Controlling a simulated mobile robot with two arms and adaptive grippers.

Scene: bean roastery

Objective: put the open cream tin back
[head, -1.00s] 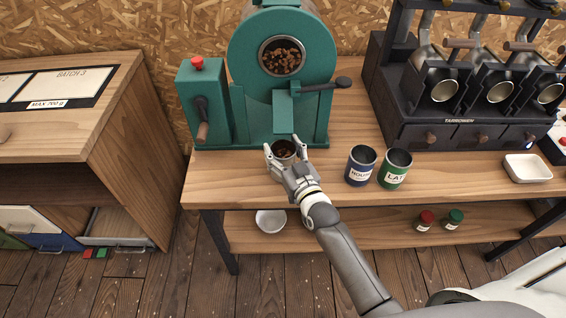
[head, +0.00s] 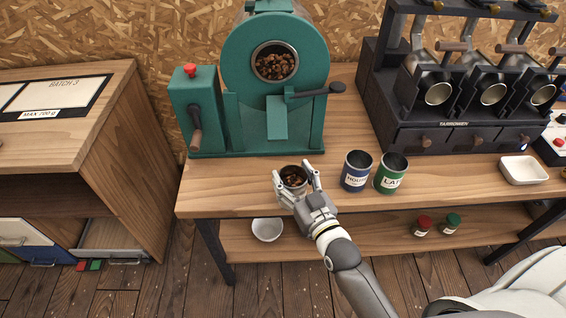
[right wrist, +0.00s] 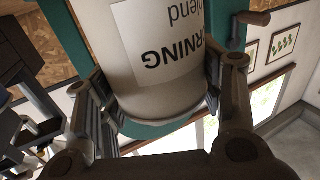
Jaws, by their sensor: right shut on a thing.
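The open cream tin (head: 293,180) is between the fingers of my right gripper (head: 296,184), in front of the teal roaster. It is upright and dark beans show inside it. In the right wrist view the cream tin (right wrist: 155,60) fills the space between the fingers of the right gripper (right wrist: 160,110), its label partly readable as "RNING" and "blend". The right gripper is shut on the tin. Whether the tin touches the bench top is hard to tell. My left gripper does not show.
The teal roaster (head: 235,70) stands behind the tin. An open blue tin (head: 356,171) and an open green tin (head: 391,174) stand close to the right. A white tray (head: 523,170) is farther right. The wooden bench's (head: 225,190) front left is clear. A white bowl (head: 267,229) sits on the lower shelf.

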